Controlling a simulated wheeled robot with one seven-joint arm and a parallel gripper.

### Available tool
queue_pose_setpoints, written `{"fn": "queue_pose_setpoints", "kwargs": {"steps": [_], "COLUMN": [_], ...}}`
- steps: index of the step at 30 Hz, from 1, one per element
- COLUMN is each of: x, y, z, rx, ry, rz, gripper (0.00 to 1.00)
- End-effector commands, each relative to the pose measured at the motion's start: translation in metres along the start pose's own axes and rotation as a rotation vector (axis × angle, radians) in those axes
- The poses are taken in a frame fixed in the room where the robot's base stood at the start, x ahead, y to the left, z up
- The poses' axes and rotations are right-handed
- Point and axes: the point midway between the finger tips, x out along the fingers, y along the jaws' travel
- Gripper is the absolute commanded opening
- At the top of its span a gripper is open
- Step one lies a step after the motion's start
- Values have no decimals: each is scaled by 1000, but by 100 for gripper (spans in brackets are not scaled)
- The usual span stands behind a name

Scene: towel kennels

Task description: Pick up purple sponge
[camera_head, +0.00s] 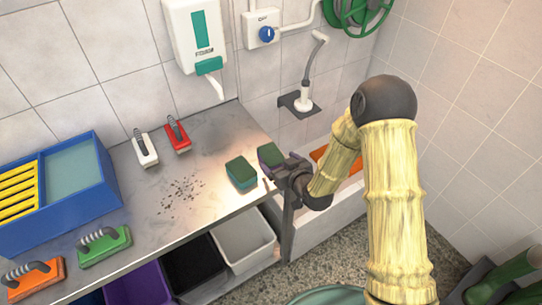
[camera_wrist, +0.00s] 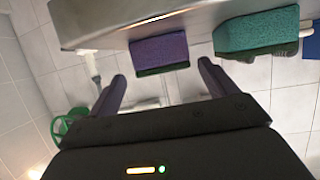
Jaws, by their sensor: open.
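The purple sponge (camera_head: 270,154) has a dark green layer and lies at the right end of the metal counter, at its edge. In the wrist view the purple sponge (camera_wrist: 160,49) sits ahead of my gripper, in line with the gap between the fingers. My gripper (camera_wrist: 161,74) is open and empty, with one finger to each side of that gap and the sponge still beyond the tips. In the head view my gripper (camera_head: 280,172) is just right of the sponge and partly hides it.
A teal-green sponge (camera_head: 241,173) lies close left of the purple one. Red (camera_head: 177,136) and white (camera_head: 145,150) brushes are farther back. A blue bin (camera_head: 60,200) stands at left. Grey (camera_head: 243,240) and black bins sit below the counter (camera_head: 150,215). A wall dispenser (camera_head: 195,35) hangs above.

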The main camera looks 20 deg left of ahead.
Motion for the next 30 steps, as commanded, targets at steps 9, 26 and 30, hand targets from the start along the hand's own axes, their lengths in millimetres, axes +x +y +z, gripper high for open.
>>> {"fn": "queue_pose_setpoints", "kwargs": {"steps": [9,26,30], "x": [2,53,53], "y": [0,-4,-4], "z": [0,1,1], "rx": [0,0,0], "ry": [1,1,1], "rz": [0,0,0], "gripper": [85,85,85]}}
